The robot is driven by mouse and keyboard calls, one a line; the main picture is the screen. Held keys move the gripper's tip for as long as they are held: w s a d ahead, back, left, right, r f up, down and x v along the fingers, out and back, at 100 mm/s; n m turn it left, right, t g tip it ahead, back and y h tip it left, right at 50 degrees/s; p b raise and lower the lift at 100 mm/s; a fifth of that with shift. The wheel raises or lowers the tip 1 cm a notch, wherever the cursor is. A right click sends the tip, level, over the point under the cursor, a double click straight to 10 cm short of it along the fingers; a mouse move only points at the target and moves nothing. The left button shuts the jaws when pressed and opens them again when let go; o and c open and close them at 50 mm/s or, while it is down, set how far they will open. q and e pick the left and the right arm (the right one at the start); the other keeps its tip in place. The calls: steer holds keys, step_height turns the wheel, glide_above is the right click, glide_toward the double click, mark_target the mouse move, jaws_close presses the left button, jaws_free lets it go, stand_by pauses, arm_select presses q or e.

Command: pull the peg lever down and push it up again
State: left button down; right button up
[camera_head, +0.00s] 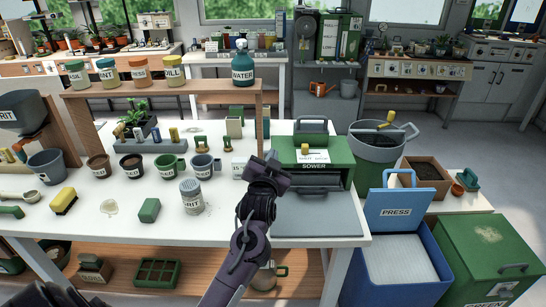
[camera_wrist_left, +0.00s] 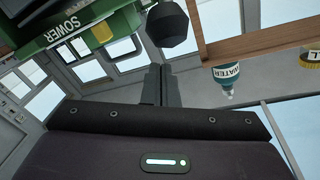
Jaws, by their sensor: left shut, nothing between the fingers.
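The green sower (camera_head: 312,165) stands on the right part of the white table, its label facing front and a grey tray before it. It also shows tilted in the left wrist view (camera_wrist_left: 85,35). A dark faceted knob (camera_wrist_left: 170,24) is close to my left fingertips in the wrist view, beside the sower; it appears to be the peg lever's end. I cannot make out the lever in the head view, where my gripper covers that area. My left gripper (camera_head: 272,158) is shut and empty at the sower's left side; its fingers (camera_wrist_left: 159,84) point toward the knob. Contact cannot be told.
A wooden shelf with jars and a teal water bottle (camera_head: 243,66) stands behind left. Pots, a grit shaker (camera_head: 191,197) and a green block (camera_head: 149,210) are on the table.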

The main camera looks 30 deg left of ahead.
arm_select(q)
steer(key=shift+s+a+f, duration=0.3)
steer(key=shift+s+f, duration=0.4)
steer(key=shift+f, duration=0.2)
steer(key=shift+s+d+f, duration=0.2)
steer(key=shift+s+f, duration=0.05)
steer(key=shift+f, duration=0.6)
steer(key=shift+s+d+f, duration=0.15)
steer(key=shift+s+f, duration=0.1)
steer(key=shift+f, duration=0.55)
